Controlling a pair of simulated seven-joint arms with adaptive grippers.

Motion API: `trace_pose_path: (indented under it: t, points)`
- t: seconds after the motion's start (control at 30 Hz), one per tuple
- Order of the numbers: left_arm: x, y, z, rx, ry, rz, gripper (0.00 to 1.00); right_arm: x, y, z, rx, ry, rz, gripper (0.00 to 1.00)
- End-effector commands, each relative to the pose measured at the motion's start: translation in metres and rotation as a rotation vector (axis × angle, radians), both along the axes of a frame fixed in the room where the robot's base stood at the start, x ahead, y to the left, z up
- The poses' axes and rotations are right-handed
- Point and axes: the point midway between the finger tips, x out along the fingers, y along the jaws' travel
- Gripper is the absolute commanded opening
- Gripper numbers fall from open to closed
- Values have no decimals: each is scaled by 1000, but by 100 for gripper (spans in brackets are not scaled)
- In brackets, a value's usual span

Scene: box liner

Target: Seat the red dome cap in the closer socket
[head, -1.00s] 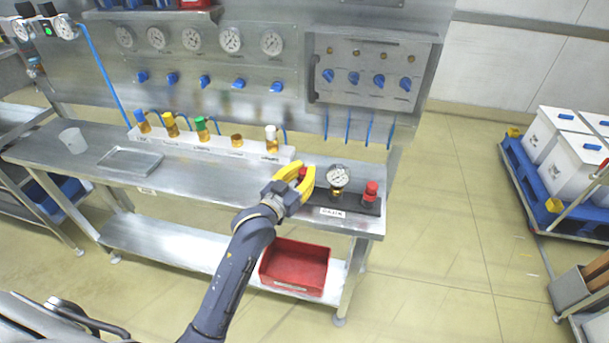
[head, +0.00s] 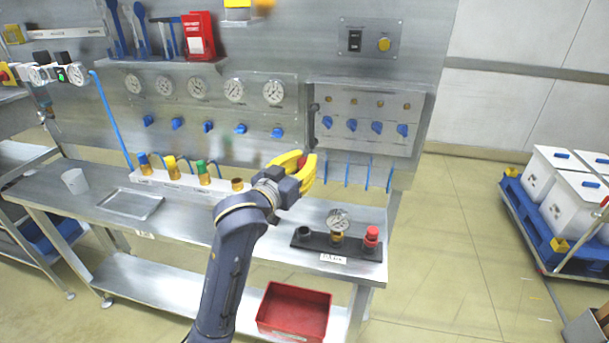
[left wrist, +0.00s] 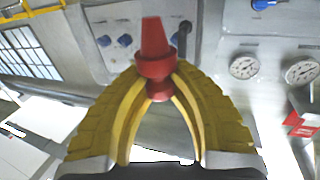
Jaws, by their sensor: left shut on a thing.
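My left gripper (head: 308,158) has yellow fingers shut on a red cap (left wrist: 154,62) with a stepped, tapered shape. It holds the cap up above the bench, and only a bit of the cap shows in the head view. Below and to the right lies a black base (head: 356,250) with a bare dark socket (head: 304,232) at its left end. A dial gauge (head: 338,219) stands in its middle and a red knob-like piece (head: 371,235) at its right end. A white rack (head: 150,180) carries blue, yellow and green capped fittings and an uncapped brass socket (head: 237,184). The gripper hides the rack's right end.
A shallow metal tray (head: 130,204) and a white cup (head: 75,181) stand on the bench's left. A red bin (head: 294,311) is on the lower shelf. The wall panel with blue valve knobs (head: 377,127) rises close behind my gripper.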

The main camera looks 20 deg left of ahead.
Motion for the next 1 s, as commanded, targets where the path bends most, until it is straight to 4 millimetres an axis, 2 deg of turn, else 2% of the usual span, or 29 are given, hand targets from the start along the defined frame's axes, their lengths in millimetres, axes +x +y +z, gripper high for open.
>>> trace_pose_path:
  t: [0.1, 0.27, 0.5, 0.7, 0.9, 1.0]
  points:
    - [2, 11, 7, 4, 0, 13, 0, 0, 0, 0, 0, 0, 0, 44]
    - [21, 42, -8, 4, 8, 63, 0, 0, 0, 0, 0, 0, 0, 44]
    - [68, 122, -41, 7, 11, 176, 0, 0, 1, 0, 1, 0, 0, 44]
    - [99, 192, -60, 5, 10, 262, 0, 0, 1, 0, 1, 0, 0, 44]
    - [118, 249, -74, 3, 12, 328, 0, 0, 1, 0, 1, 0, 0, 44]
    - [124, 269, -79, 3, 12, 348, 0, 0, 1, 0, 1, 0, 0, 44]
